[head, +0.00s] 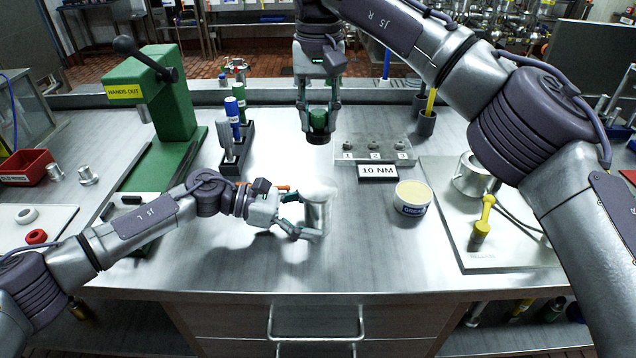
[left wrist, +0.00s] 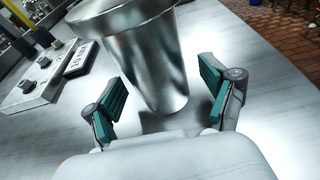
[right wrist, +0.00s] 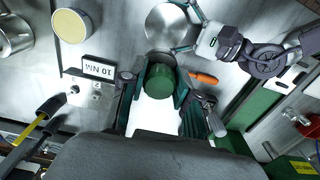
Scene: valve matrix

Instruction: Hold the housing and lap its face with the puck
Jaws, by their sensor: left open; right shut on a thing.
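The housing (head: 318,212) is a shiny metal cylinder with a wider top, standing upright near the middle of the bench. In the left wrist view the housing (left wrist: 150,60) shows between the teal pads of my left gripper (left wrist: 163,98), with visible gaps beside it. My left gripper (head: 303,214) is open around the housing. The puck (head: 319,122) is a green cylinder with a dark lower end. My right gripper (head: 319,112) is shut on it, pointing down, above the bench and behind the housing. The right wrist view shows the puck (right wrist: 161,78) between the fingers and the housing's round top (right wrist: 172,26).
A grease tub (head: 412,198) and a "10 NM" sign (head: 377,171) stand right of the housing. A marker rack (head: 237,152) and a green press (head: 165,110) are at left. An orange-handled tool (right wrist: 203,78) lies near the housing. The bench front is clear.

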